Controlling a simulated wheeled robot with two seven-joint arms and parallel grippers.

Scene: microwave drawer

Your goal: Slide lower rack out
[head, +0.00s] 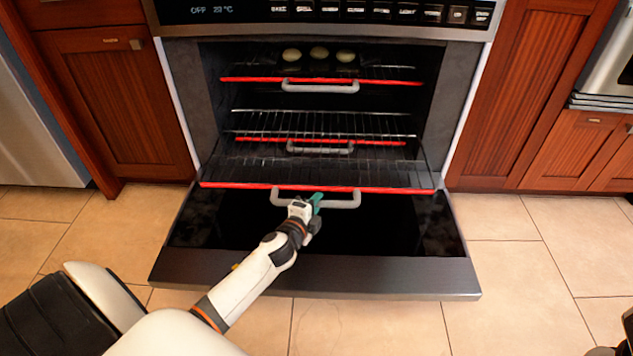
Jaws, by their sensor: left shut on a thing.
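The oven stands open, with its door (400,272) folded down toward me. The lower rack (228,174) has a red front bar and a grey loop handle (346,203). Its front reaches out over the open door, further forward than the racks above. My left gripper (315,200) is at the middle of this handle, shut on it; its fingertips show partly, with a green part beside them. My right gripper does not show.
A middle rack (372,123) and a top rack (395,82), both with red bars and grey handles, sit further in. Several egg-like items rest on the top rack. Wooden cabinets (115,105) flank the oven. Tiled floor (505,265) is clear to the right.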

